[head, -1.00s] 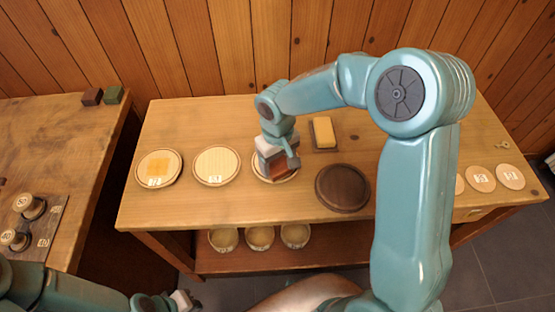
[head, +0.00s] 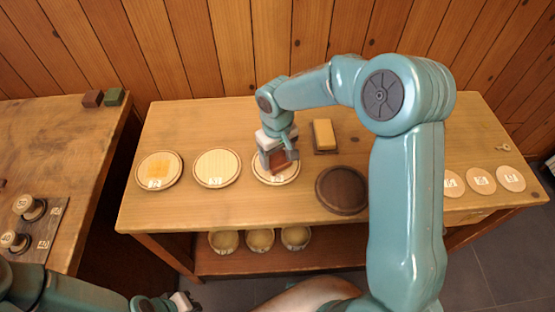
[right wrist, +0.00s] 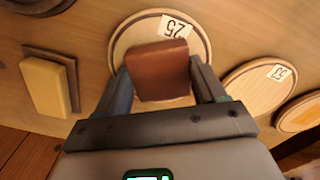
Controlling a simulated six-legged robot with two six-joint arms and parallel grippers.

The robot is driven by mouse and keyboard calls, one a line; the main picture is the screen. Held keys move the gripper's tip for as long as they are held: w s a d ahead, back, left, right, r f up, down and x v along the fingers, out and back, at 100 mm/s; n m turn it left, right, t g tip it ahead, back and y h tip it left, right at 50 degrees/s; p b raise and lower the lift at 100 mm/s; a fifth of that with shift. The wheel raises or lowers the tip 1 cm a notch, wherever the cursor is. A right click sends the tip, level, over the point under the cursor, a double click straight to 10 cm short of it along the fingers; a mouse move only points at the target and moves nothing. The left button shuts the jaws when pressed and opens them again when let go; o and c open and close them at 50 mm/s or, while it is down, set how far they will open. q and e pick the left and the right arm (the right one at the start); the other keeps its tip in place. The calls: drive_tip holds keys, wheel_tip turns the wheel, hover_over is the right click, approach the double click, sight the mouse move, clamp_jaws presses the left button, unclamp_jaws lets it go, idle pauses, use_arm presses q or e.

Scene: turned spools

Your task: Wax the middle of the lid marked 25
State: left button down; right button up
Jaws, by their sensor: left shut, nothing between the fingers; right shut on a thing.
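The lid marked 25 (head: 290,178) is a pale round disc with a darker rim, third from the left in the row on the table. In the right wrist view the lid (right wrist: 122,47) shows its white label upside down. My right gripper (head: 276,148) is shut on a reddish-brown block (right wrist: 160,70), which is over the middle of the lid and hides it. I cannot tell whether the block (head: 279,159) touches the lid. My left gripper (head: 182,301) is shut and empty at the bottom edge of the head view.
A lid with an orange-yellow patch (head: 159,168) and a plain lid (head: 217,168) lie to the left. A yellow bar (head: 323,132) sits on a dark base behind. A dark round disc (head: 342,189) lies to the right. Bowls (head: 260,239) stand on the lower shelf.

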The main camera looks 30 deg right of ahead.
sight(278, 169)
drive_tip(key=shift+w+d+p, duration=0.2)
drive_tip(key=shift+w+d, duration=0.1)
drive_tip(key=shift+w, duration=0.3)
drive_tip(key=shift+w+d+p, duration=0.2)
drive_tip(key=shift+w+d, duration=0.1)
drive_tip(key=shift+w, duration=0.3)
drive_tip(key=shift+w+d+f, duration=0.15)
drive_tip(key=shift+w+d, duration=0.1)
drive_tip(key=shift+w, duration=0.25)
drive_tip(key=shift+f, duration=0.1)
drive_tip(key=shift+s+a+b, duration=0.25)
drive_tip(key=shift+s+b, duration=0.2)
drive_tip(key=shift+s, duration=0.05)
drive_tip(key=shift+s+a+b, duration=0.25)
drive_tip(key=shift+s+a, duration=0.05)
drive_tip(key=shift+s, duration=0.3)
drive_tip(key=shift+s+a+b, duration=0.25)
drive_tip(key=shift+s, duration=0.3)
drive_tip(key=shift+s+a, duration=0.15)
drive_tip(key=shift+s, duration=0.15)
drive_tip(key=shift+s+a+r+b, duration=0.15)
drive_tip(key=shift+s+a+b, duration=0.2)
drive_tip(key=shift+s, duration=0.25)
drive_tip(key=shift+s+a+r+b, duration=0.1)
drive_tip(key=shift+s+a+b, duration=0.2)
drive_tip(key=shift+s, duration=0.3)
drive_tip(key=shift+d, duration=0.1)
drive_tip(key=shift+r, duration=0.1)
